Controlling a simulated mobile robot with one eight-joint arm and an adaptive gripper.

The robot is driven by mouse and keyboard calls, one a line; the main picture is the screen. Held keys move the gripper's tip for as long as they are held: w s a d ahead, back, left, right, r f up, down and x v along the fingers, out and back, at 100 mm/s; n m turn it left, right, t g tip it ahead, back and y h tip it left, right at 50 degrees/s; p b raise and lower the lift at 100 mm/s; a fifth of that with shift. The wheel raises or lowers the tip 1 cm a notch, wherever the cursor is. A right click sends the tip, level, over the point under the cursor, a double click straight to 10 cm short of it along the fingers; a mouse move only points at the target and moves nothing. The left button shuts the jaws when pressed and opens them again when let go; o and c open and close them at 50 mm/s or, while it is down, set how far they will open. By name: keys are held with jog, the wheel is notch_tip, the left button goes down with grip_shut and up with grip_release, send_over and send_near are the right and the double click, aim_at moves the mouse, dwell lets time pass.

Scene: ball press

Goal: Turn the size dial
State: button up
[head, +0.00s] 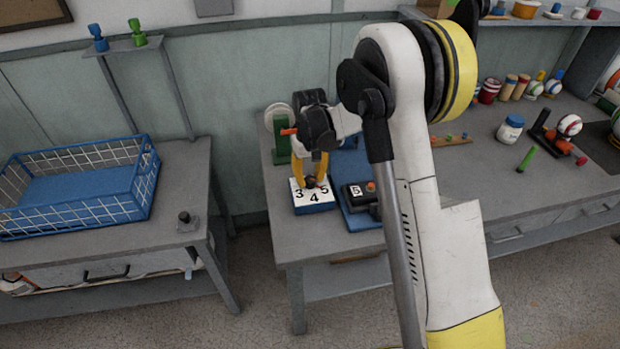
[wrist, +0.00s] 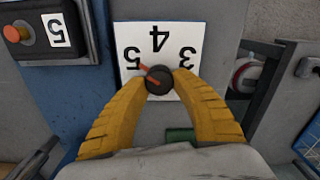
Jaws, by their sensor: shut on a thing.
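The size dial is a dark round knob (wrist: 158,80) with a red-orange pointer, on a white plate (wrist: 176,36) marked 3, 4 and 5. In the wrist view the plate appears upside down, and the pointer aims toward the upper left, near the 5. In the head view the plate (head: 314,197) tops a blue box at the left front of the workbench. My gripper (wrist: 159,82) comes from above with its yellow fingers shut on the knob, one on each side. In the head view the fingers hide part of the knob.
Right of the dial is a blue-based device (head: 362,205) with an orange button and a "5" label. A green block (head: 280,140) stands behind the dial. A blue wire basket (head: 80,187) is on the left table, across a gap. A white jar (head: 510,129) stands on the bench at right.

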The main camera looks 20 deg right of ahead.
aim_at(310, 178)
jog(key=shift+n, duration=0.5)
jog(key=o, duration=1.2)
notch_tip(310, 178, up, 12)
